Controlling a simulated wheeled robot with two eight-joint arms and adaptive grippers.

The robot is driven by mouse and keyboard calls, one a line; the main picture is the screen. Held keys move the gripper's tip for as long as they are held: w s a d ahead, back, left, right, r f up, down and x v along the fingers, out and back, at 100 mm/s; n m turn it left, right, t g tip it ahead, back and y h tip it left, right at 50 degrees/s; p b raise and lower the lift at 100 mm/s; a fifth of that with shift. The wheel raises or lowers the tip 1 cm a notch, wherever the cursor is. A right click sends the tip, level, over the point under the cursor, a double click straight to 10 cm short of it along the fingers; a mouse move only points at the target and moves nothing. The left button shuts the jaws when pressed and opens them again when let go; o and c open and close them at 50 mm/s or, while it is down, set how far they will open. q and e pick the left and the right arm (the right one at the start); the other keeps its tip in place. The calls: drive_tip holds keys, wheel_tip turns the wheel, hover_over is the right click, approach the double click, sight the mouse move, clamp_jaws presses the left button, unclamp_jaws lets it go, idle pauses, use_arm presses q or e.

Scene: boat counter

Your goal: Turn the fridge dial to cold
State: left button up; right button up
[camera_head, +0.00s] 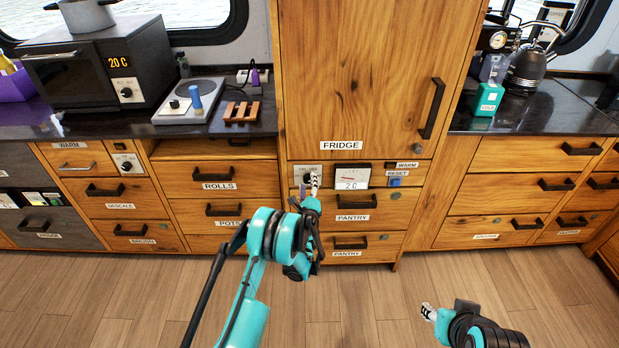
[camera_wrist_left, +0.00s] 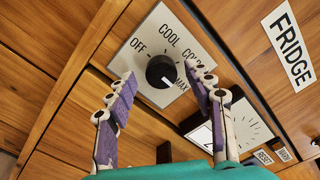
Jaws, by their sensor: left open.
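The fridge dial is a black round knob (camera_wrist_left: 161,70) on a pale square plate (camera_wrist_left: 140,62) marked OFF, COOL, COLD and MAX. Its white pointer line aims down-right, towards MAX. In the head view the plate (camera_head: 299,171) sits below the FRIDGE label, partly hidden by my left gripper (camera_head: 314,183). In the left wrist view my left gripper (camera_wrist_left: 157,77) is open, with its purple-padded fingers on either side of the knob; I cannot tell whether they touch it. One finger partly covers COLD. My right gripper (camera_head: 428,312) is low over the floor, away from the dial; its opening is unclear.
A gauge (camera_head: 352,177) reading 2 C is right of the dial, with a blue RESET button (camera_head: 395,181) beyond it. The fridge door (camera_head: 370,80) is shut above. Pantry drawers (camera_head: 352,219) are below. The floor (camera_head: 375,290) in front is clear.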

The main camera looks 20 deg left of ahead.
use_arm(q)
drive_tip(key=shift+w+a, duration=0.1)
drive_tip(key=shift+w, duration=0.3)
drive_tip(key=shift+s+r, duration=0.15)
drive_tip(key=shift+s, duration=0.05)
drive_tip(key=shift+c, duration=0.9)
drive_tip(key=c, duration=1)
drive_tip(key=shift+n, duration=0.4)
drive_tip(key=n, duration=0.5)
drive_tip(key=shift+n, duration=0.3)
drive_tip(key=n, duration=0.5)
drive_tip(key=shift+n, duration=0.3)
